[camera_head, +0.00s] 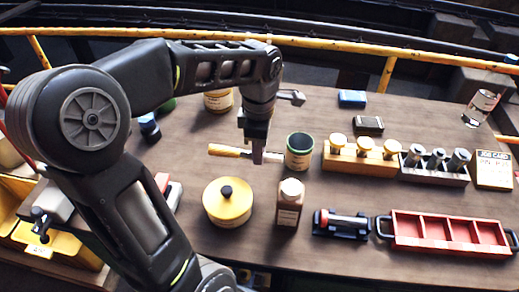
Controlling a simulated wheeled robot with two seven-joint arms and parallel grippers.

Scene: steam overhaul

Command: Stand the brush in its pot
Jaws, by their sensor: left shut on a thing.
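The brush (228,150) has a yellow handle that points left and lies roughly level in the picture. My left gripper (258,157) points down and is shut on the brush; the fingers hide its middle part. The brush's other end shows just right of the fingers, close to the pot. The pot (299,152) is an open can with a green rim and a pale label, standing upright to the right of the gripper. I cannot tell whether the brush touches the table or the pot. My right gripper is not in view.
A yellow-lidded tin (227,203) and a brown bottle (289,203) stand in front. A wooden rack (360,161), a grey rack (434,174) and a red tray (450,232) fill the right. Bare tabletop (330,108) shows behind the pot.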

